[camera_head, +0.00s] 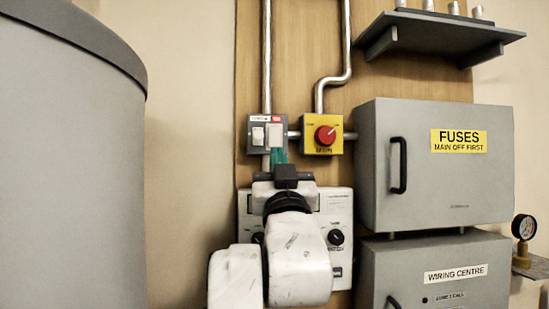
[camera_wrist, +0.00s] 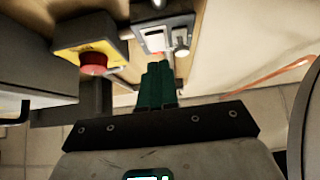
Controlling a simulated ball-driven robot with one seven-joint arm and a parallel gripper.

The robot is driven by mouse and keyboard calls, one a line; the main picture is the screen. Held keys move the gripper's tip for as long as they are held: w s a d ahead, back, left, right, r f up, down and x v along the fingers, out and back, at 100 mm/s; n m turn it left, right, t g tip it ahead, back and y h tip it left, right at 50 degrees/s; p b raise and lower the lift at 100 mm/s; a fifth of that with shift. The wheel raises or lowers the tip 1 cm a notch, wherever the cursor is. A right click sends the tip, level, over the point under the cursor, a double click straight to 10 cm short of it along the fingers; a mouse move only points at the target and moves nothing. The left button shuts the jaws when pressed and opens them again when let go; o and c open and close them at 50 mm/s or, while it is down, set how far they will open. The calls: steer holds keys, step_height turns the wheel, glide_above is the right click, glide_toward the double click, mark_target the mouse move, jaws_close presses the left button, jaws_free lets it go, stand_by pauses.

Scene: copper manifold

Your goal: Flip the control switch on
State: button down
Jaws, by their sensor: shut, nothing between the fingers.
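Small labels, one red, run along the plate's top; I cannot read which rocker is the control switch. My gripper (camera_head: 278,156) is shut and empty, its teal fingers pointing at the plate's lower right. In the wrist view my gripper (camera_wrist: 158,68) meets the lower edge of the switch plate (camera_wrist: 165,22) in the picture; I cannot tell whether it touches. Neither rocker's on or off position is clear.
A yellow box with a red knob (camera_head: 325,134) is close right of the switch plate. A white control panel (camera_head: 337,205) is partly hidden behind my arm. The grey fuse cabinet (camera_head: 420,190) projects at right, and a large grey cylinder (camera_head: 65,170) fills the left.

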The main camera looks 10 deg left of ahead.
steer(key=s+d+f+b, duration=0.1)
steer(key=s+f+b, duration=0.1)
steer(key=s+f, duration=0.2)
step_height(320, 180, down, 3)
steer(key=shift+s+d+f, duration=0.1)
steer(key=shift+s+d, duration=0.1)
steer(key=shift+s, duration=0.2)
